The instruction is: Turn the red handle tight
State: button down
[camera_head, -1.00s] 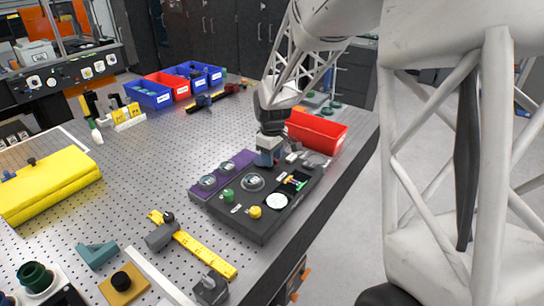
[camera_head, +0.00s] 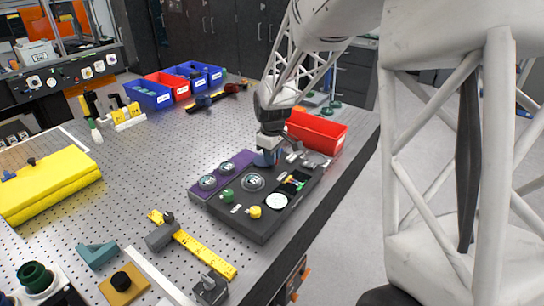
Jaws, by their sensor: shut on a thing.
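The dark instrument box (camera_head: 262,231) sits near the right edge of the perforated table. On its top are a green knob (camera_head: 228,195), a yellow knob (camera_head: 255,212), a white round disc (camera_head: 277,201) and a larger round dial (camera_head: 253,181). A purple plate (camera_head: 240,160) runs along its left side. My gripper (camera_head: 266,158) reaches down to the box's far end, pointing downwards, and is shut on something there. The red handle cannot be made out; my fingers and hand hide the spot they hold.
A red bin (camera_head: 318,131) stands close behind and right of my gripper. Blue bins (camera_head: 150,95) and another red bin (camera_head: 168,85) stand at the back. A yellow case (camera_head: 50,182) lies at left. The middle of the table (camera_head: 165,165) is clear.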

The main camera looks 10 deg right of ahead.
jog(key=n, duration=1.3)
jog(key=shift+n, duration=1.9)
jog(key=c, duration=1.1)
grip_release()
jog(key=shift+c, duration=0.2)
